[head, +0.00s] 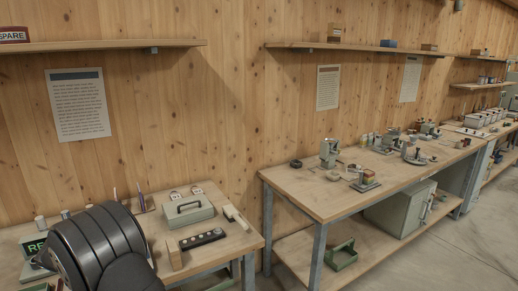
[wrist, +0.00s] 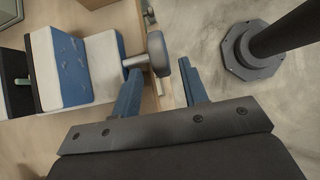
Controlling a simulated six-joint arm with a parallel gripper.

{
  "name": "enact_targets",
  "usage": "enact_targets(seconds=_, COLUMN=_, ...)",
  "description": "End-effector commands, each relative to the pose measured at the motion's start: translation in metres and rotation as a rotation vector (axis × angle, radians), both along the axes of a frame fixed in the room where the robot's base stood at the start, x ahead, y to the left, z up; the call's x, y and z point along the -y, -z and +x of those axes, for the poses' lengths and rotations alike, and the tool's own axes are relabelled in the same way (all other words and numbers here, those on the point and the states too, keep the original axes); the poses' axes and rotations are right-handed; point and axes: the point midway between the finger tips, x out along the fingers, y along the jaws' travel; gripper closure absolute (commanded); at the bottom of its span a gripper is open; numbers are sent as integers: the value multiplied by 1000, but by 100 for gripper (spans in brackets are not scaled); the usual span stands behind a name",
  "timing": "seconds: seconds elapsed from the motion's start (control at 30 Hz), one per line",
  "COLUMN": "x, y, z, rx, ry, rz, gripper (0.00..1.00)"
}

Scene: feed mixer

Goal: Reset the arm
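My gripper (wrist: 162,78) shows in the wrist view with its two blue fingers apart. A grey metal piece with a rounded, oblong head (wrist: 158,52) appears between the fingertips. I cannot tell whether it touches the left finger or lies beyond it. No object is clearly held. In the head view my dark arm fills the lower left, and my gripper is not visible there.
In the wrist view, a blue and white block (wrist: 72,65) lies left; a dark post on a base (wrist: 250,48) stands on the floor. In the head view, a grey-green case (head: 188,211) sits on the near bench; a longer bench (head: 320,200) stands right.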

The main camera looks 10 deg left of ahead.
Motion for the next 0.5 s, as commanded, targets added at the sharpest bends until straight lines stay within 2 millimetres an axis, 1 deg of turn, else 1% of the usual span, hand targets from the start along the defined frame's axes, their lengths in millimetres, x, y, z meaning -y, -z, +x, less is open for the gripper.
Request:
enact_targets(seconds=0.03, x=6, y=8, z=5, rx=-1, ry=3, rz=-4, gripper=60)
enact_targets(seconds=0.17, x=17, y=28, z=17, rx=-1, ry=0, rz=-4, gripper=60)
enact_targets(seconds=0.23, x=18, y=24, z=18, rx=-45, ry=4, rz=50, gripper=60)
enact_targets(seconds=0.5, x=21, y=21, z=21, rx=-212, ry=4, rz=214, gripper=60)
